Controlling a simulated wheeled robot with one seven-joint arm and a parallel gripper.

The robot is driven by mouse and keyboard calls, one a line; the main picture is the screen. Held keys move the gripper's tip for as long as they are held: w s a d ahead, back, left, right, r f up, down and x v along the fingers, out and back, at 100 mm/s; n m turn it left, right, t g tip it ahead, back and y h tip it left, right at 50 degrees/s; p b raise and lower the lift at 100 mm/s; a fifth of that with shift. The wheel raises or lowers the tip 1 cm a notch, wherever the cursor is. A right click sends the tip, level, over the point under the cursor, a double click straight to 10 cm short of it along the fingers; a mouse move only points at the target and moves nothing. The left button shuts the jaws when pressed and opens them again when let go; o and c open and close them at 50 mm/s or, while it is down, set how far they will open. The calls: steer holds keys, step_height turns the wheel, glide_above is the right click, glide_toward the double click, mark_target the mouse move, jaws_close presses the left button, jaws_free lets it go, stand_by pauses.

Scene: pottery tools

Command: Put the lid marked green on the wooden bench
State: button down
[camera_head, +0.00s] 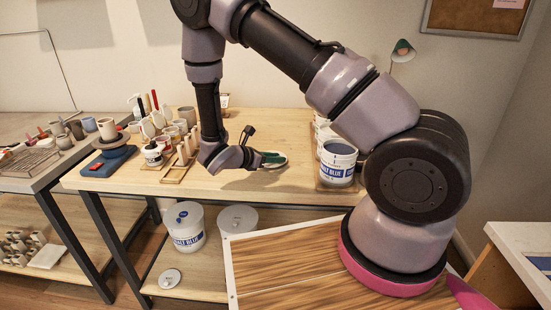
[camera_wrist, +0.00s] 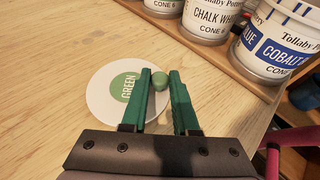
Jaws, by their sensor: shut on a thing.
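The lid marked green is a white disc with a green label reading GREEN and a round green knob; in the wrist view the lid (camera_wrist: 101,108) is ahead of my gripper (camera_wrist: 159,82). The green fingers are shut on its knob. In the head view the lid (camera_head: 276,161) is at my gripper (camera_head: 262,157), over the right-hand part of the wooden bench (camera_head: 230,183). I cannot tell whether the lid touches the bench top or is just above it. My fingers hide part of the lid.
A Cobalt Blue bucket (camera_head: 338,165) stands on a wooden tray at the right, with a Chalk White bucket (camera_wrist: 212,18) beside it. Pots, brushes and a small wooden rack (camera_head: 178,168) fill the bench's left part. Bare bench top lies around the lid.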

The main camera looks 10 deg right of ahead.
steer(key=c, duration=0.7)
jaws_free()
steer(key=shift+f, duration=0.1)
